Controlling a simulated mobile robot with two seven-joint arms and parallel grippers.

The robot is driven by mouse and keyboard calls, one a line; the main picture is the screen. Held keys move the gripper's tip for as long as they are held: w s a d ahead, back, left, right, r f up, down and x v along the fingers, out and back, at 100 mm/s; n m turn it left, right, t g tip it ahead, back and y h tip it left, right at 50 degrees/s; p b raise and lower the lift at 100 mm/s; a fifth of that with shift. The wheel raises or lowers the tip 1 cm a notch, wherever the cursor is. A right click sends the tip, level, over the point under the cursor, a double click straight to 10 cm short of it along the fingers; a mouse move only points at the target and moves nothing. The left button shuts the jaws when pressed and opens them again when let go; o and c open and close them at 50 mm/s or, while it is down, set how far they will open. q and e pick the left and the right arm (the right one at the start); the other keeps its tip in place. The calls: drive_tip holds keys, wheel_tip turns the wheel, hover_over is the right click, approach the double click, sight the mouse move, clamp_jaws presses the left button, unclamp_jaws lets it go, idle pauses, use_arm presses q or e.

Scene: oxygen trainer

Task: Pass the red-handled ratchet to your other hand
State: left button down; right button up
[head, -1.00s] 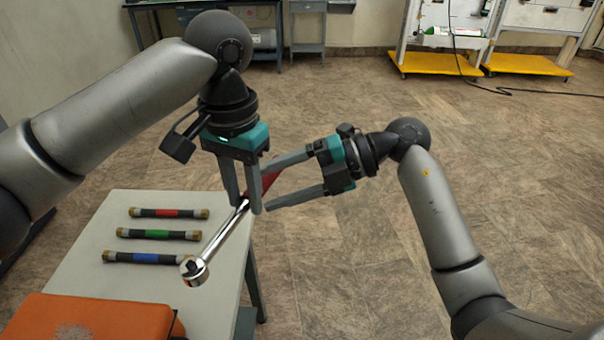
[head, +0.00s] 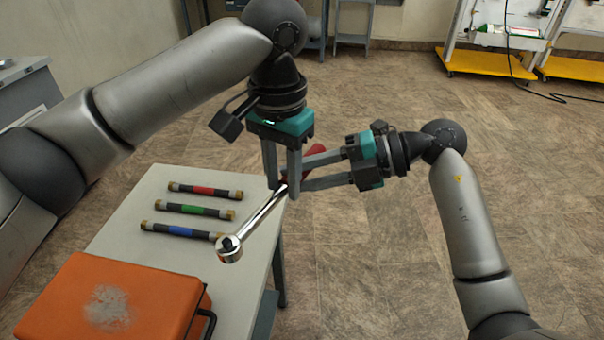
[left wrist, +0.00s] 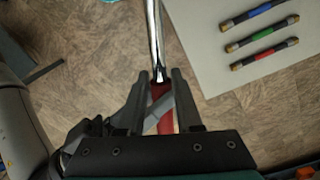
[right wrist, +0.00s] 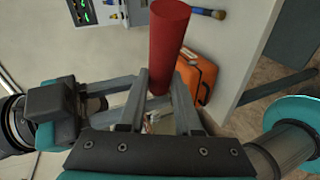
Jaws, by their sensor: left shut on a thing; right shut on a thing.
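The ratchet has a chrome shaft and round head (head: 229,249) and a red handle (head: 316,156). It is held in the air at a slant, its head toward the lower left over the table edge. My left gripper (head: 284,195) comes from above and is shut on the ratchet near where the shaft meets the handle. My right gripper (head: 303,184) comes from the right and is shut on the red handle. In the left wrist view the chrome shaft (left wrist: 153,30) runs up from between the fingers. In the right wrist view the red handle (right wrist: 168,48) sticks up past the fingers.
Below is a pale table (head: 135,215) with red-banded (head: 205,190), green-banded (head: 195,209) and blue-banded (head: 182,231) cylinders. An orange case (head: 110,300) is at its near end. Floor right of the table is clear. Yellow-based stands (head: 485,63) are far off.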

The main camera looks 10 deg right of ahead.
clamp_jaws()
idle(0.7)
use_arm(q)
drive_tip(key=c, duration=0.5)
unclamp_jaws()
use_arm(e)
drive_tip(key=shift+r, duration=0.1)
